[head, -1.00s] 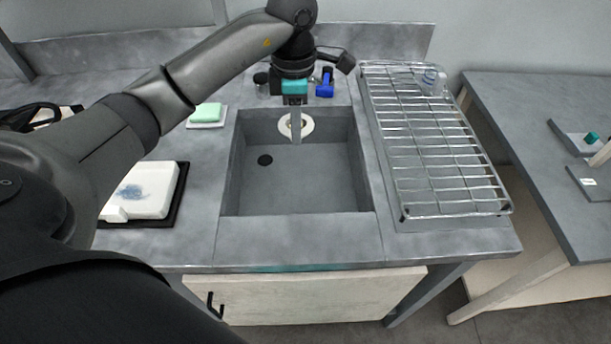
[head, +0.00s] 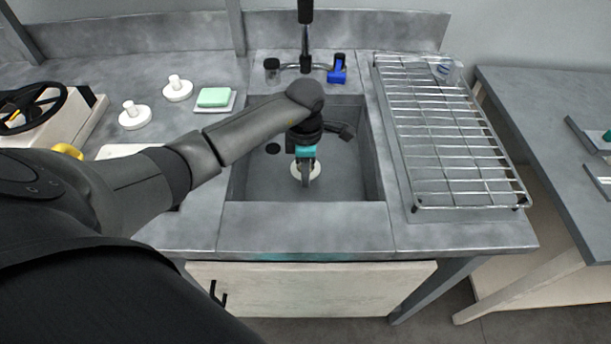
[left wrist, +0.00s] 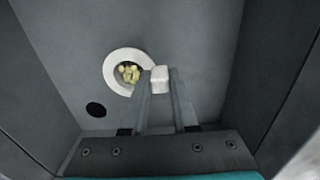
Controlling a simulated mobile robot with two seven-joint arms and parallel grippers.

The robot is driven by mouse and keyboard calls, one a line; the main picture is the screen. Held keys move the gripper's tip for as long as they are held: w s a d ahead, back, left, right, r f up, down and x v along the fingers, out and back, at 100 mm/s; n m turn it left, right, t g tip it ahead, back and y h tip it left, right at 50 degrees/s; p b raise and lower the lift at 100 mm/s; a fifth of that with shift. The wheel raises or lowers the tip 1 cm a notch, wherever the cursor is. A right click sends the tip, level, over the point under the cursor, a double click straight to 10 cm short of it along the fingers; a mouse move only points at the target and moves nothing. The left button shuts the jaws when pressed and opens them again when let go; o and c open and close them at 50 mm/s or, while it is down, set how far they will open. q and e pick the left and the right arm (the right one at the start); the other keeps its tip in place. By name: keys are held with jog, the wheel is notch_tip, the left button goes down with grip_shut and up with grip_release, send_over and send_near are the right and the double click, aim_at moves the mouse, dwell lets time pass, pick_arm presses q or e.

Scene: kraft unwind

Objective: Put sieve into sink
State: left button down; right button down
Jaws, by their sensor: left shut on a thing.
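The sieve (head: 297,169) is a small white round piece with a white handle. In the left wrist view the sieve (left wrist: 113,67) shows as a white ring with several yellowish pieces inside. My left gripper (head: 306,181) is shut on the handle; in the left wrist view its fingertips (left wrist: 160,80) are on either side of the white handle. The grey sink (head: 352,180) is a square basin, and gripper and sieve are over its floor, towards the near side. I cannot tell whether the sieve touches the floor. My right gripper is not in view.
A dark drain hole (head: 273,148) is in the sink floor. The faucet (head: 306,64), a small jar (head: 272,70) and a blue item (head: 337,70) stand behind the sink. A wire rack (head: 440,140) is at right, green soap (head: 214,97) at left.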

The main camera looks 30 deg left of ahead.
pick_arm(q)
jog(key=shift+f, duration=0.55)
jog(key=shift+f, duration=0.15)
jog(key=c, duration=0.7)
grip_release()
jog(key=shift+r, duration=0.3)
notch_tip(320, 180, up, 12)
jog(key=shift+f+p, duration=0.15)
jog(key=shift+p, duration=0.8)
